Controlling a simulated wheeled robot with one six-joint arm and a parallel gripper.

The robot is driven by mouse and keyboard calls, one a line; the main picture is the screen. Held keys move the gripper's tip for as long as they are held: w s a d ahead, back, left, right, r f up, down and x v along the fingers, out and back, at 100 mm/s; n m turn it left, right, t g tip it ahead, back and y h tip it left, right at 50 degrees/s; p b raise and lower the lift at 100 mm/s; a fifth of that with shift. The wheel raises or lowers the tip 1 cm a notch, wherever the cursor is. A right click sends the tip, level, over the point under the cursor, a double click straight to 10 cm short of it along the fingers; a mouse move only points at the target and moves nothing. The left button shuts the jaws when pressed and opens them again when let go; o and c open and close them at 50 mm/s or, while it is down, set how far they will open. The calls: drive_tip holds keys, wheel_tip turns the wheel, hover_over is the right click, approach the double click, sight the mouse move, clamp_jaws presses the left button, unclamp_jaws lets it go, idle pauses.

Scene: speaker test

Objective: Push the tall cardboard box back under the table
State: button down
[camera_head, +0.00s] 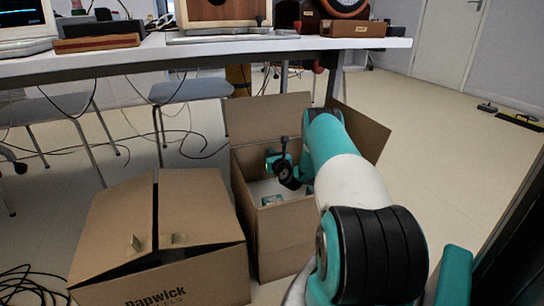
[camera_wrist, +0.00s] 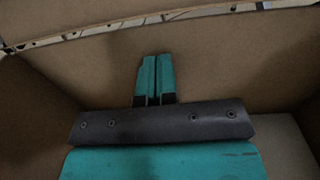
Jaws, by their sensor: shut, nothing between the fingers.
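The tall cardboard box (camera_head: 281,238) stands upright on the floor in front of the table (camera_head: 150,62), its top open and flaps spread. Its back flap reaches up toward the tabletop's edge in the picture. My arm reaches over the box's right side and down into its opening. My gripper shows in the wrist view (camera_wrist: 154,78), its two teal fingers together and empty. They point at a brown inner wall of the box (camera_wrist: 225,75); I cannot tell whether they touch it. My arm hides part of the box's right side. Small light and green items lie inside the box.
A lower, wider cardboard box (camera_head: 205,210) stands left of the tall one. Stools (camera_head: 190,91) and loose cables are under the table on the left. A table leg (camera_head: 335,78) stands behind the tall box. Floor on the right is open.

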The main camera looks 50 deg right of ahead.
wheel_tip(320, 180, up, 19)
drive_tip(key=p, duration=0.9)
drive_tip(key=shift+d+p, duration=0.15)
drive_tip(key=shift+p, duration=0.15)
drive_tip(key=shift+s+r, duration=0.1)
drive_tip(key=shift+s, duration=0.05)
